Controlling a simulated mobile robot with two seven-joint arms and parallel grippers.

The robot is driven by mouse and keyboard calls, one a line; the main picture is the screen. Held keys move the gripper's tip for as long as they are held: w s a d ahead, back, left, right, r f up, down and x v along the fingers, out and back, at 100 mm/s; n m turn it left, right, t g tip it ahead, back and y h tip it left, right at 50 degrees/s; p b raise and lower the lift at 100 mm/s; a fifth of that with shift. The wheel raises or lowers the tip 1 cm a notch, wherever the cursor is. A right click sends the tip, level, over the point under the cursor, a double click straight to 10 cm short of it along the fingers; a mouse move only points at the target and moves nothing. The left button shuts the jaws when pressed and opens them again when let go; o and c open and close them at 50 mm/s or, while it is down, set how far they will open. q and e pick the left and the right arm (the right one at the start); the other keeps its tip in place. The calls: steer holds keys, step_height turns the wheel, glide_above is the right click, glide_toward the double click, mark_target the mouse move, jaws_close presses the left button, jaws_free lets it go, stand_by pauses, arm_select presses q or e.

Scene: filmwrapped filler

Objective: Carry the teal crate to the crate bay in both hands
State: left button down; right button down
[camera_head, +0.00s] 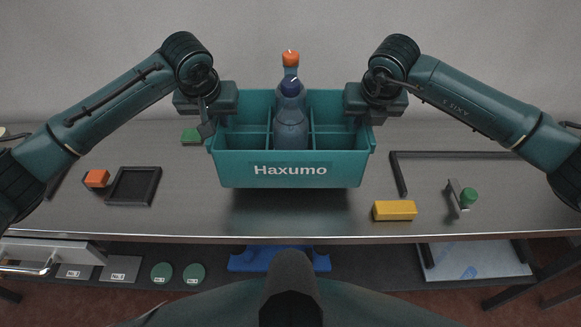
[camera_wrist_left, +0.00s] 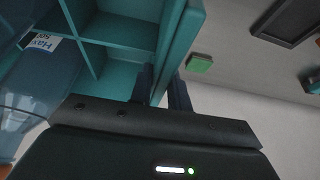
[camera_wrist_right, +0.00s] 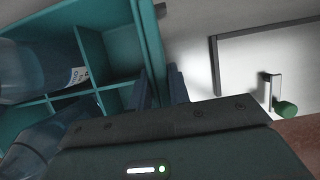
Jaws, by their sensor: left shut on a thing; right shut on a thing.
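The teal crate (camera_head: 236,171), marked "Haxumo", is held level in the middle of the head view, apparently a little above the table, with a dark shadow below. It has compartments. A blue-capped bottle (camera_head: 291,125) and an orange-capped bottle (camera_head: 290,62) stand in its middle column. My left gripper (camera_head: 208,127) is shut on its left wall, which also shows in the left wrist view (camera_wrist_left: 186,32). My right gripper (camera_head: 372,124) is shut on its right wall, seen in the right wrist view (camera_wrist_right: 150,40). A black angled edging (camera_head: 450,154), possibly the crate bay, lies to the right.
A yellow block (camera_head: 395,210) lies front right, near a green-knobbed metal piece (camera_head: 467,197). The grey table's front edge (camera_head: 290,239) is near.

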steer(key=shift+w, duration=0.1)
stand_by(0.3)
